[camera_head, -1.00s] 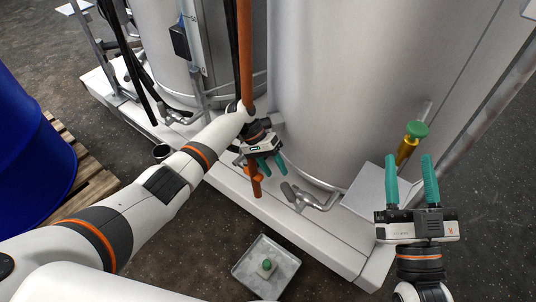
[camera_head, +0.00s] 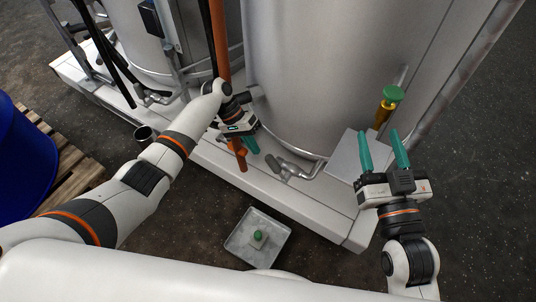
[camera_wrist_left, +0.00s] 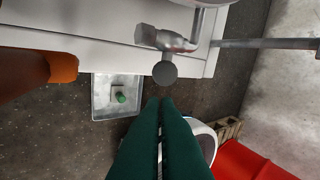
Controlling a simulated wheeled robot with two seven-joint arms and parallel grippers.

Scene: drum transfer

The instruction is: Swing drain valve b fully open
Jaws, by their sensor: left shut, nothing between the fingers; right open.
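A grey metal drain valve (camera_head: 284,168) with a short handle sits on a bent pipe at the foot of the large right tank. It also shows in the left wrist view (camera_wrist_left: 165,40), with a round grey end (camera_wrist_left: 165,73) facing the fingertips. I see no label showing whether it is valve b. My left gripper (camera_head: 252,148) is shut and empty, just left of this valve. Its teal fingers (camera_wrist_left: 166,101) lie together in the wrist view, apparently apart from the valve.
An orange pipe (camera_head: 220,40) runs down behind my left wrist and ends near the left gripper. A tray (camera_head: 237,240) with a green-topped block lies on the floor. A green-topped brass fitting (camera_head: 389,100) stands beyond my right gripper. A blue drum (camera_head: 20,160) is far left.

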